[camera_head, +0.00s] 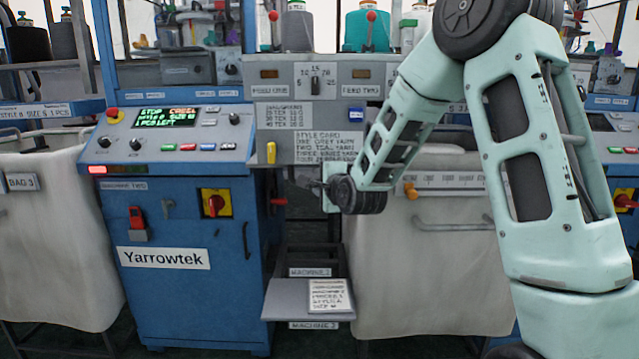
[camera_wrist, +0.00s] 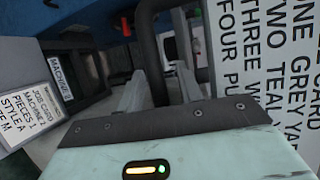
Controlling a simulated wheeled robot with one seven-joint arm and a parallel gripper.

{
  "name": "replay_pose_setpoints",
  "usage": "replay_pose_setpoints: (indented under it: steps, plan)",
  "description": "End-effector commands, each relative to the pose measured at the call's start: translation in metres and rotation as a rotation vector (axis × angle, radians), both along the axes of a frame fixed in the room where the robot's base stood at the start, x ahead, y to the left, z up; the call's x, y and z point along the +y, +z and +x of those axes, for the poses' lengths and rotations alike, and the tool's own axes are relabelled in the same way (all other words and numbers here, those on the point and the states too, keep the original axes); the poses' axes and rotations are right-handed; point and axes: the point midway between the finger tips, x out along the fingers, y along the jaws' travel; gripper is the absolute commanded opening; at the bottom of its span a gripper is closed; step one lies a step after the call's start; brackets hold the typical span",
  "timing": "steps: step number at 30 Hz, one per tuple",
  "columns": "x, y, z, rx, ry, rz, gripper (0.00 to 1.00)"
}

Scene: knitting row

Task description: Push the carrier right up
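My gripper (camera_head: 314,186) is in front of the machine's lower middle, below the style card and pointing left. In the wrist view its two pale fingers (camera_wrist: 160,88) stand apart. A dark curved bar (camera_wrist: 150,45) shows at and beyond the fingers; I cannot tell whether it lies between them or touches them. No part is clearly marked as the carrier. A yellow handle (camera_head: 271,152) hangs at the grey box's lower left, left of and above my gripper. An orange knob (camera_head: 410,190) sits on a marked bar to the right, partly beside my arm.
A blue Yarrowtek cabinet (camera_head: 190,285) with a lit control panel (camera_head: 168,118) stands left. The grey feed box (camera_head: 318,80) carries a style card (camera_head: 322,147). A small shelf (camera_head: 285,300) with a job card (camera_head: 328,296) is below. Cloth bags (camera_head: 45,230) flank the machine.

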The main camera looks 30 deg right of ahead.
Motion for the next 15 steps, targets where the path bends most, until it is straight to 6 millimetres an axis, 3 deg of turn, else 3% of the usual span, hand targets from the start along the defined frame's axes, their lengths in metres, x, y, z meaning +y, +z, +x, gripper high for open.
replay_pose_setpoints:
  steps: [5, 6, 10, 15]
  plan:
    - [0.0001, 0.0001, 0.0, 0.0, 0.0, 0.0, 0.36]
    - [0.0001, 0.0001, 0.0, 0.0, 0.0, 0.0, 0.33]
    - [0.0001, 0.0002, 0.0, 0.0, 0.0, 0.0, 0.0]
    - [0.0002, 0.0006, -0.0002, 0.0, 0.0, 0.0, 0.0]
